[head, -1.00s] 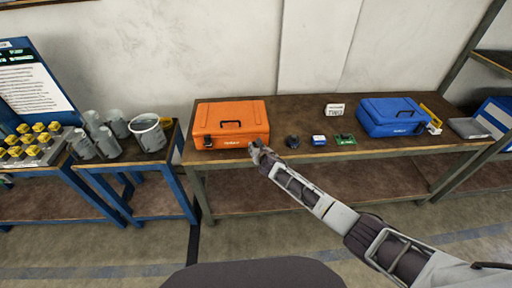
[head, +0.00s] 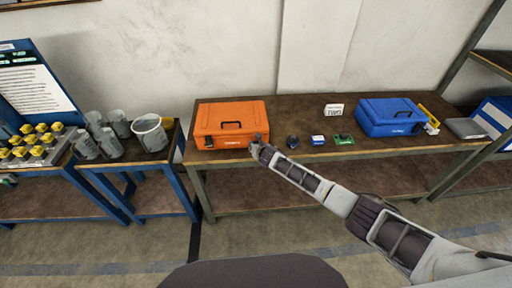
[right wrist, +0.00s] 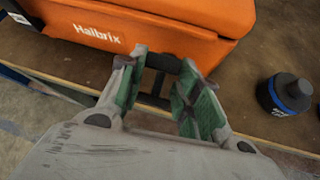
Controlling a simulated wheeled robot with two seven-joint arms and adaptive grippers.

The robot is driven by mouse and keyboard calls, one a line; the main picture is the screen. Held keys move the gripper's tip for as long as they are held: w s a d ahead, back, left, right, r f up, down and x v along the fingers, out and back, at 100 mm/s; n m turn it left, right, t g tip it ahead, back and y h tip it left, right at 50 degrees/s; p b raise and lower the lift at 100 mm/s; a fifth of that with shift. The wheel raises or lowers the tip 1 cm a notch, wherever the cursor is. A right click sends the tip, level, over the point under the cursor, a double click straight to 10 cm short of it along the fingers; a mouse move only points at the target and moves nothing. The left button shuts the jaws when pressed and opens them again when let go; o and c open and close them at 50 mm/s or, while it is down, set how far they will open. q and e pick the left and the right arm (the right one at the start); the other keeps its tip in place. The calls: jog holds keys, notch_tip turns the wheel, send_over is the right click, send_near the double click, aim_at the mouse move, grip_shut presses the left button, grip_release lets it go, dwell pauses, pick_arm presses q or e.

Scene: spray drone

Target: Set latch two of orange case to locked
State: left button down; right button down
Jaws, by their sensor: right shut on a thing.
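The orange case (head: 229,112) stands closed on the brown workbench, its handle on the lid. It also shows at the top of the right wrist view (right wrist: 190,15), with "Haibrix" on its front. My right gripper (head: 257,145) is at the right end of the case's front. In the right wrist view its green-padded fingers (right wrist: 160,88) are on either side of a dark latch (right wrist: 163,63) on the case front, gripping it. The fingers partly hide the latch, so its setting is unclear. Another dark latch (right wrist: 15,10) shows at the left edge. My left gripper is not in view.
A dark bottle with a blue band (right wrist: 287,95) stands just right of my gripper. A small blue box (head: 317,140), a green board (head: 343,139) and a blue case (head: 391,117) are farther right. Grey containers (head: 150,133) stand on the left table.

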dwell(0.5)
jog(key=c, duration=1)
grip_release()
jog(key=shift+c, duration=0.2)
jog(key=shift+s+r, duration=0.15)
jog(key=shift+s, duration=0.05)
jog(key=v, duration=1.1)
jog(key=shift+s+r, duration=0.15)
jog(key=shift+s, duration=0.05)
jog(key=shift+d, duration=0.1)
jog(key=shift+c, duration=0.4)
